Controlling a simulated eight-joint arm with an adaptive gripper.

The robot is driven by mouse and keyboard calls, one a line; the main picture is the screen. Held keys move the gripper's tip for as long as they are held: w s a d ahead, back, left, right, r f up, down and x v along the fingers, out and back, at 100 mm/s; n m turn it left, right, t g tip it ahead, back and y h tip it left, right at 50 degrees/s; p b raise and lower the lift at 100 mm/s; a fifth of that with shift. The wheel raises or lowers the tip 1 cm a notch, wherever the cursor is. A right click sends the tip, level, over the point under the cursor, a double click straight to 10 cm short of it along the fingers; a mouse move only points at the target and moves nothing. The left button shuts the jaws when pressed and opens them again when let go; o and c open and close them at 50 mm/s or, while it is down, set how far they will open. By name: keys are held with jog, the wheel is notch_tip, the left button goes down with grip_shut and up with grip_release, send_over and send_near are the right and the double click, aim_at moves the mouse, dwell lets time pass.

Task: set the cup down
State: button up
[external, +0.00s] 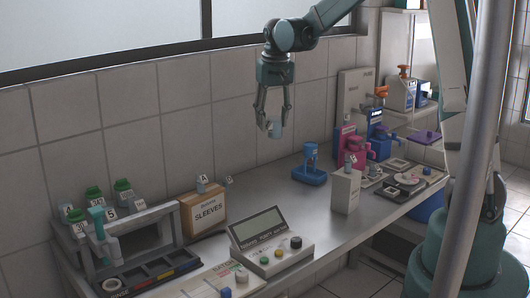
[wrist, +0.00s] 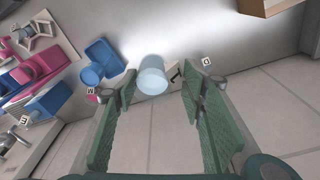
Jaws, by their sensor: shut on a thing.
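A small pale blue cup (external: 274,129) hangs between the fingertips of my gripper (external: 275,117), high above the metal counter and in front of the tiled wall. The same cup (wrist: 152,72) shows in the wrist view at the ends of the green fingers of my gripper (wrist: 158,84). My gripper is shut on the cup, and the fingers point down. A tag with a dark mark sits beside the cup in the wrist view. The cup's contents cannot be made out.
A blue stand (external: 310,170) is on the counter (external: 290,203), right of and below my gripper. A white box (external: 345,190), pink (external: 350,145) and blue machines (external: 377,130) stand farther right. A sleeves box (external: 207,214), grey rack (external: 140,235) and display console (external: 270,245) stand left. Bare counter lies between.

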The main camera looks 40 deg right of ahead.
notch_tip(320, 180, down, 11)
jog(key=shift+f, duration=0.15)
dwell(0.4)
jog(key=shift+f, duration=2.85)
jog(key=shift+f, duration=2.05)
jog(key=shift+f, duration=0.15)
jog(key=o, duration=0.9)
jog(key=shift+r, duration=0.2)
